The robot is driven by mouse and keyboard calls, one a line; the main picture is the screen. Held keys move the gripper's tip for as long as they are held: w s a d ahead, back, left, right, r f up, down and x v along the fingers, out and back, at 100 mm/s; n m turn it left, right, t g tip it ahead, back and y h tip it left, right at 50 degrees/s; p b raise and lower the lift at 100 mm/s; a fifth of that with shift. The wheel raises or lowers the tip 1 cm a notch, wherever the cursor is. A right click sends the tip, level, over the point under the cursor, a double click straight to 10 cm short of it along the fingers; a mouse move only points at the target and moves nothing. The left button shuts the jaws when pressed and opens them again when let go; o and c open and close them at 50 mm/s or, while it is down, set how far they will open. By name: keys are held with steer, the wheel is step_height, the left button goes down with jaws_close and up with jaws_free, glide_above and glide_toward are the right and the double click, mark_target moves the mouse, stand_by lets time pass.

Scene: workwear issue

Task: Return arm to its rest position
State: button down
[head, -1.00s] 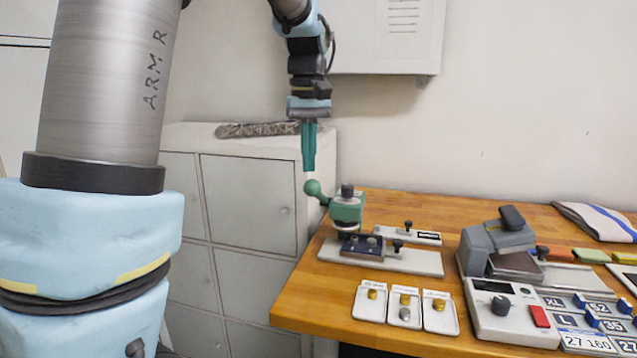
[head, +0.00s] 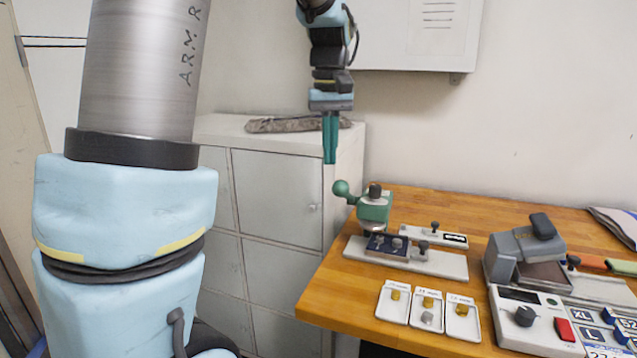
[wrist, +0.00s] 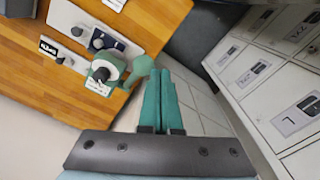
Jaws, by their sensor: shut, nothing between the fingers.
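My gripper (head: 330,160) hangs pointing down in the head view, its green fingers shut together with nothing between them. It is above and a little left of the green hand press (head: 374,208) at the table's left end, apart from it. In the wrist view my gripper (wrist: 163,82) shows its two fingers side by side over the floor, between the table edge and the lockers. The press (wrist: 106,70) is to its left there. My arm's large links fill the left of the head view.
The wooden table (head: 330,300) holds three small white trays (head: 427,308), a grey device (head: 525,250) and a control box (head: 527,318). A grey locker cabinet (head: 277,195) stands left of the table with a rolled cloth (head: 285,125) on top. A white wall box (head: 410,35) hangs behind.

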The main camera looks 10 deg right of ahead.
steer(key=s+a+f, duration=0.5)
steer(key=a+f, duration=0.3)
steer(key=a, duration=0.1)
steer(key=s+a+f+m+t, duration=0.1)
steer(key=s+a+f, duration=0.5)
steer(key=a+f, duration=0.2)
steer(key=shift+a+f, duration=0.15)
steer(key=shift+a, duration=0.4)
steer(key=c, duration=1.6)
jaws_free()
steer(key=shift+w, duration=0.1)
